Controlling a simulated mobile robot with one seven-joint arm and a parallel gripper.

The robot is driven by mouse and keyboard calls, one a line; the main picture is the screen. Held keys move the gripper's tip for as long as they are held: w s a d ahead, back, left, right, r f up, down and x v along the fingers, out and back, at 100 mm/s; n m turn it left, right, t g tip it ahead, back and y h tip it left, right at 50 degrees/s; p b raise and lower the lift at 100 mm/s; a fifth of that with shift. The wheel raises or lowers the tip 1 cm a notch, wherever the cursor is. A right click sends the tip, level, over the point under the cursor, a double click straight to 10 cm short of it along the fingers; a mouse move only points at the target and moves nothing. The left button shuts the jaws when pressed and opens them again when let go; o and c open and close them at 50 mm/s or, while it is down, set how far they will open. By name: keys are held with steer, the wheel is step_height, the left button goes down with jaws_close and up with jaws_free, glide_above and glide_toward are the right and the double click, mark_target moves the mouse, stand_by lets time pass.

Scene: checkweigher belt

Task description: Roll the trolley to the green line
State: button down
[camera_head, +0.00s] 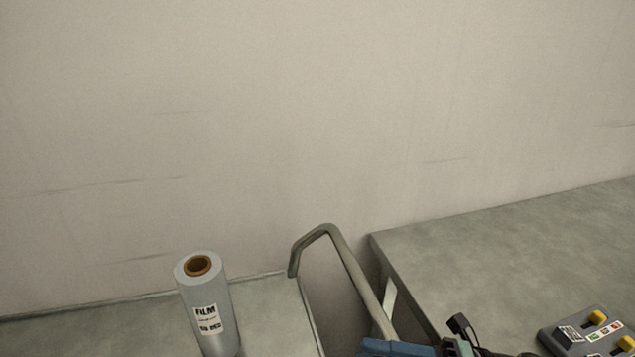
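A bent grey tube handle (352,270), which looks like the trolley's push handle, rises from the bottom middle. Its lower end runs down to a blue part (397,348) cut off by the bottom edge. The trolley's deck and wheels are out of view. Dark jointed parts, likely my gripper (468,335), show at the bottom edge just right of the blue part. They are mostly cut off, so I cannot tell their opening or whether they touch the trolley. No green line shows.
A film roll (207,305) stands upright on a grey surface (270,315) at left. A grey worktop (500,245) lies at right, bearing a control box (590,335) with yellow knobs. A narrow gap separates the surfaces. A plain wall (300,110) closes the back.

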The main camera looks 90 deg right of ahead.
steer(key=c, duration=0.6)
jaws_free()
steer(key=s, duration=0.2)
steer(key=s+f+b, duration=0.1)
steer(key=s, duration=0.4)
steer(key=shift+s+a+f+b, duration=0.15)
steer(key=shift+s+a+b, duration=0.05)
steer(key=shift+b, duration=0.15)
